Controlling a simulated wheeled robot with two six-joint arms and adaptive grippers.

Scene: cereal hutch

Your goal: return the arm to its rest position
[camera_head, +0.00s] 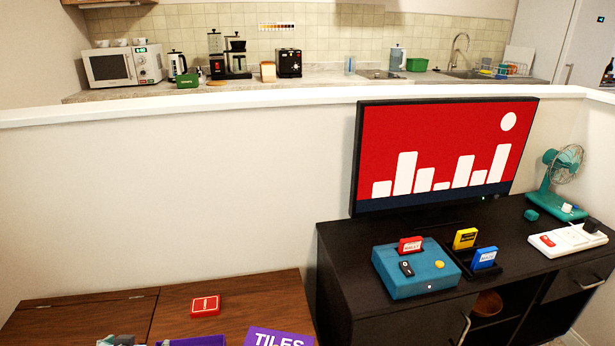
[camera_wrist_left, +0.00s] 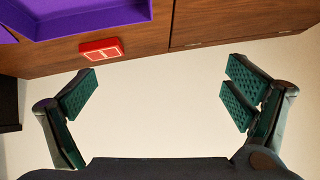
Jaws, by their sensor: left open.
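My left gripper (camera_wrist_left: 160,86) is in the left wrist view. Its two dark green padded fingers are spread wide apart, with only pale wall or floor visible between them. It holds nothing. A red card box (camera_wrist_left: 101,48) lies on the brown wooden surface (camera_wrist_left: 215,22) beyond the fingers, apart from them. In the head view the same red box (camera_head: 205,306) lies on the wooden top (camera_head: 255,291). A small grey-green shape at the bottom edge of the head view is cut off, and I cannot tell what it is. My right gripper is not in view.
A purple box marked TILES (camera_head: 278,338) sits at the wooden top's front. To the right, a dark cabinet (camera_head: 345,270) bears a television (camera_head: 440,150), a teal console (camera_head: 415,275), cartridges and a fan (camera_head: 557,180). A low white wall (camera_head: 170,200) stands behind.

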